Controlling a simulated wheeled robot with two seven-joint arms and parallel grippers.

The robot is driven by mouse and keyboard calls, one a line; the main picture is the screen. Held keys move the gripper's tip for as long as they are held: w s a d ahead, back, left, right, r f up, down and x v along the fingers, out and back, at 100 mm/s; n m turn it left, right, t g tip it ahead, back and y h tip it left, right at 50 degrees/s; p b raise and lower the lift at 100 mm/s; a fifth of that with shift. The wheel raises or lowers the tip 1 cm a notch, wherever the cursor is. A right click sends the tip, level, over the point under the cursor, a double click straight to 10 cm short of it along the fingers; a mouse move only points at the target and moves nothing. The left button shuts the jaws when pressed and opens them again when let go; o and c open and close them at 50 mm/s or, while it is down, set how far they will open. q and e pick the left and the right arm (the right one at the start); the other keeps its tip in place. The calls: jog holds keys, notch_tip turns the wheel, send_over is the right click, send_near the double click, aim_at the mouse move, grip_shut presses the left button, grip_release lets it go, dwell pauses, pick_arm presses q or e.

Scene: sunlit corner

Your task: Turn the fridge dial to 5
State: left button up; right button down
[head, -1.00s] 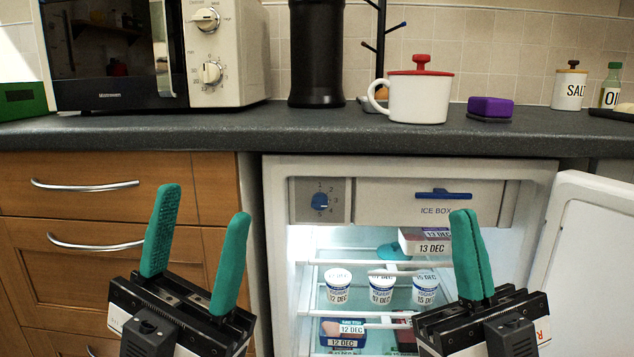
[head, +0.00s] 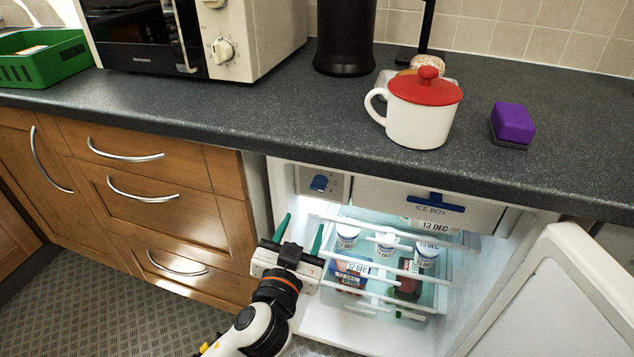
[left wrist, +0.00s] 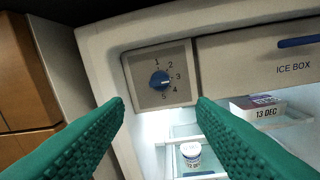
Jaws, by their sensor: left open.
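The fridge dial (head: 320,183) is a blue knob on a grey panel at the top left inside the open fridge. In the left wrist view, the dial (left wrist: 159,80) has the numbers 1 to 5 around its right side. A pale mark on the knob seems to point right, near 3. My left gripper (head: 300,231) is open and empty, below and in front of the dial, not touching it. In the left wrist view, the left gripper's (left wrist: 160,106) green fingers stand wide apart, with the dial between and above their tips. My right gripper is out of view.
The ice box (head: 420,203) is right of the dial, above shelves with dated pots (head: 347,235). The fridge door (head: 555,295) stands open at right. The dark worktop (head: 260,130) overhangs the fridge and carries a red-lidded white mug (head: 418,118). Wooden drawers (head: 150,200) are at left.

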aim_at(319, 185)
pick_arm(q)
jog(key=b+x, duration=0.1)
jog(key=x, duration=1)
jog(key=shift+s, duration=0.1)
jog(key=shift+c, duration=0.3)
jog(key=c, duration=0.9)
